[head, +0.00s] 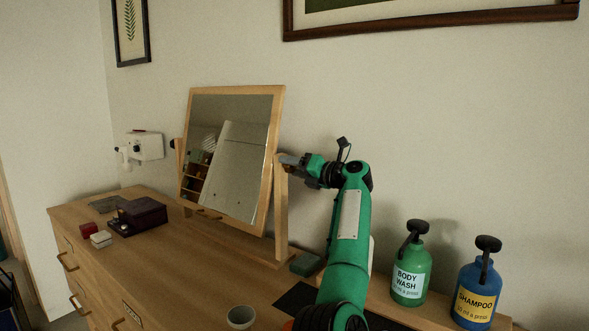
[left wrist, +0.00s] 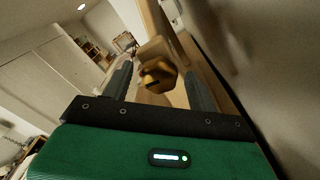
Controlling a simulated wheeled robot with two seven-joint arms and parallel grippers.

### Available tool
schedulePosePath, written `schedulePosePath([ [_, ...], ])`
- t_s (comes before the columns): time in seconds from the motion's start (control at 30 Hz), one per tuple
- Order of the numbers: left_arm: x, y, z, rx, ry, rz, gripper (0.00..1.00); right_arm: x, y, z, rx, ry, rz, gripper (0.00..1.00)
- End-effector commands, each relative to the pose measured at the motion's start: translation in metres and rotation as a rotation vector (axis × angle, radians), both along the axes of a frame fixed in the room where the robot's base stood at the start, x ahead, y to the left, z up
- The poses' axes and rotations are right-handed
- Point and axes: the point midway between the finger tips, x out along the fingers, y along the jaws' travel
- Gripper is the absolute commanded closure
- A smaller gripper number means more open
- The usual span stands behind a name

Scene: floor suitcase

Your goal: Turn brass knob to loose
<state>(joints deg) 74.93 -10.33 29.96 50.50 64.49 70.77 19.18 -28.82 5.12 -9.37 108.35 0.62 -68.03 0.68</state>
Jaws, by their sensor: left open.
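The brass knob (left wrist: 157,76) shows in the left wrist view, on the wooden side post of a tilting mirror (head: 228,150). It is faceted, with a dark slot in its face. My left gripper (head: 284,159) is open at the top of the mirror's right post (head: 281,212). In the left wrist view its two fingers stand on either side of the knob, with gaps visible between fingers and knob. In the head view the knob is hidden by the gripper. My right gripper is not in view.
The mirror stands on a wooden dresser (head: 75,215). A green body wash bottle (head: 409,262) and a blue shampoo bottle (head: 477,290) stand at the right. A small bowl (head: 240,317) is at the front, and a dark box (head: 139,214) is at the left. The wall is close behind.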

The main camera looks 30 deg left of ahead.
Motion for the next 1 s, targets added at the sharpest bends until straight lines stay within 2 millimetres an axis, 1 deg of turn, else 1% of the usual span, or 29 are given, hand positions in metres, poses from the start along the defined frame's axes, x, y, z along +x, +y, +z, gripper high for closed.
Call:
schedulePosePath([
  [0.07,0.0,-0.004,0.0,0.0,0.0,-0.001,0.41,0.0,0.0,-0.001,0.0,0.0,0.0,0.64],
  [0.2,-0.001,-0.023,-0.001,0.0,-0.001,-0.004,0.41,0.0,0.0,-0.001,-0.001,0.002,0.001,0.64],
  [0.4,-0.004,-0.056,-0.001,-0.001,-0.001,-0.004,0.41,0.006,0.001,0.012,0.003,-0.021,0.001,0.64],
  [0.53,-0.005,-0.07,-0.001,-0.001,0.0,-0.001,0.41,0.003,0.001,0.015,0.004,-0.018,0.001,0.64],
  [0.67,-0.006,-0.075,-0.001,-0.001,0.0,-0.001,0.41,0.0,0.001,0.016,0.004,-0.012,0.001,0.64],
  [0.9,-0.006,-0.075,0.0,0.0,0.0,0.0,0.41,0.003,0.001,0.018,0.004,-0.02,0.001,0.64],
  [0.97,-0.007,-0.075,0.003,0.006,0.001,0.004,0.41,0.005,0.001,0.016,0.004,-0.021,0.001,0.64],
  [1.0,-0.008,-0.075,0.009,0.019,0.001,0.011,0.41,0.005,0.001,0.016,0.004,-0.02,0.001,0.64],
])
